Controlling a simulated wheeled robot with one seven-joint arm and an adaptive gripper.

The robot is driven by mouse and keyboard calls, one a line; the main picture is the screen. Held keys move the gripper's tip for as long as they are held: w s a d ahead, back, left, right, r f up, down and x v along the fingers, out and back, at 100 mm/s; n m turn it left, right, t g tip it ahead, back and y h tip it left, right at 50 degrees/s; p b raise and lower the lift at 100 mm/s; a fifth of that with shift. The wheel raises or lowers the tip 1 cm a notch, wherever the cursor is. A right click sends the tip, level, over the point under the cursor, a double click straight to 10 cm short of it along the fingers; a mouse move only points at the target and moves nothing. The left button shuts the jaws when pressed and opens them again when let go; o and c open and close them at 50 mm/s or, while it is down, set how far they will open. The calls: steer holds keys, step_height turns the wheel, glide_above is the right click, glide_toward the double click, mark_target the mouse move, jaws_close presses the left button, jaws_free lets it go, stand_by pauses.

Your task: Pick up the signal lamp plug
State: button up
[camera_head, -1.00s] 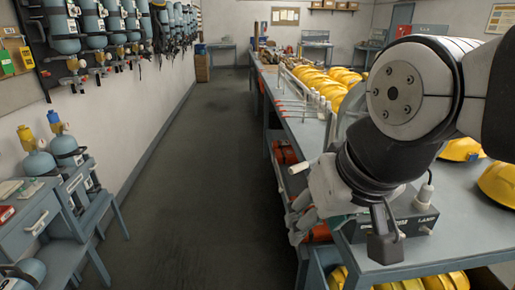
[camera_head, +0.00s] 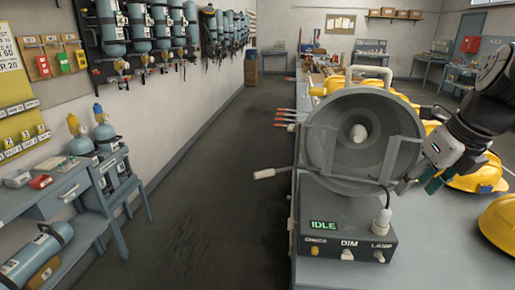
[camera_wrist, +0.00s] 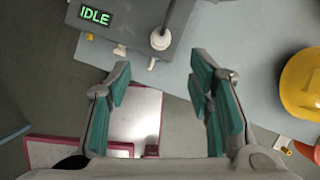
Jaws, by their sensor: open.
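The signal lamp plug (camera_head: 382,222) is a pale, rounded plug standing upright in the box's right end, above the LAMP label. The wrist view shows the plug (camera_wrist: 160,40) from above, beyond my fingertips. The grey control box (camera_head: 335,232) has a lit IDLE display and carries a large round grey lamp (camera_head: 340,130). My gripper (camera_head: 428,180) is right of the lamp, above and to the right of the plug, and partly hidden by the lamp's bracket. In the wrist view my gripper (camera_wrist: 160,62) is open, its teal pads wide apart with nothing between them.
Yellow helmets (camera_head: 498,222) stand on the grey bench (camera_head: 440,262) to the right. A handle (camera_head: 275,172) sticks out left of the lamp. The floor aisle (camera_head: 215,190) is clear. Gas cylinders (camera_head: 105,130) stand along the left wall.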

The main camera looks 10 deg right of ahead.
mark_target(387, 211)
steer(key=shift+m, duration=0.6)
steer(key=x, duration=0.5)
steer(key=d+b+x, duration=0.1)
steer(key=x, duration=0.2)
steer(key=shift+w+f, duration=0.15)
steer(key=shift+f, duration=0.05)
steer(key=shift+a+b+x, duration=0.2)
steer(key=shift+b+x, duration=0.1)
steer(key=shift+x, duration=1.1)
steer(key=shift+a+b+x, duration=0.15)
steer(key=shift+b+x, duration=0.15)
steer(key=shift+x, duration=1.05)
jaws_close()
